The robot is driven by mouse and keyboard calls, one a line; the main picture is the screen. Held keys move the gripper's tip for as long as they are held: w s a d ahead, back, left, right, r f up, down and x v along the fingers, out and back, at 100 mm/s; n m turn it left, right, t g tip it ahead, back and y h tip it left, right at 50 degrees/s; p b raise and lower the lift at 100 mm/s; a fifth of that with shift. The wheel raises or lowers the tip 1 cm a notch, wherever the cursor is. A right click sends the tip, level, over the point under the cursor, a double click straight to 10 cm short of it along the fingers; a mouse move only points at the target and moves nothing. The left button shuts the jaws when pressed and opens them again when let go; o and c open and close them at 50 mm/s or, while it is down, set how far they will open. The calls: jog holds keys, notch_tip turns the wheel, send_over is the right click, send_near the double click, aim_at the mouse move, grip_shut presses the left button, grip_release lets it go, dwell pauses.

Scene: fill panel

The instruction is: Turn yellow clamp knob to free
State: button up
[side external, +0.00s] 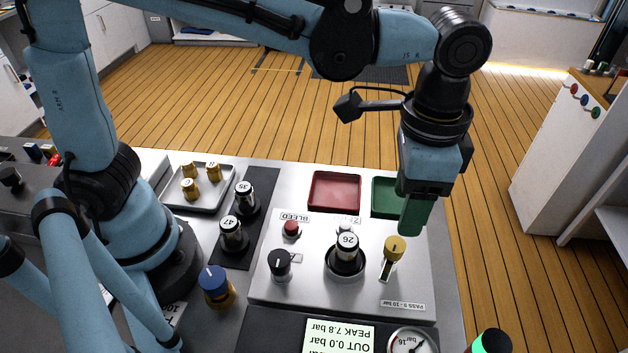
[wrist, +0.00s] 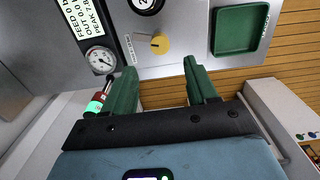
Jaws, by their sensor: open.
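The yellow clamp knob (side external: 395,248) stands on the light grey panel, right of the black-and-white cylinder marked 26 (side external: 347,243).
A red tray (side external: 334,190) and a green tray (wrist: 240,30) lie behind the panel. A red button (side external: 291,229), a black knob (side external: 280,263) and a blue knob (side external: 213,280) are to the left.

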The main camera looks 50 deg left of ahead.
jog(key=shift+r, duration=1.6)
jog(key=a+f+n+t, duration=0.2)
jog(key=a+n+t, duration=0.1)
jog(key=a, duration=0.8)
jog(key=s+a+f+n+t, duration=0.1)
jog(key=a+n+t, duration=0.3)
jog(key=a, duration=0.8)
jog(key=shift+s+a+f+n, duration=0.25)
jog(key=shift+f+n, duration=0.35)
jog(key=shift+n, duration=0.3)
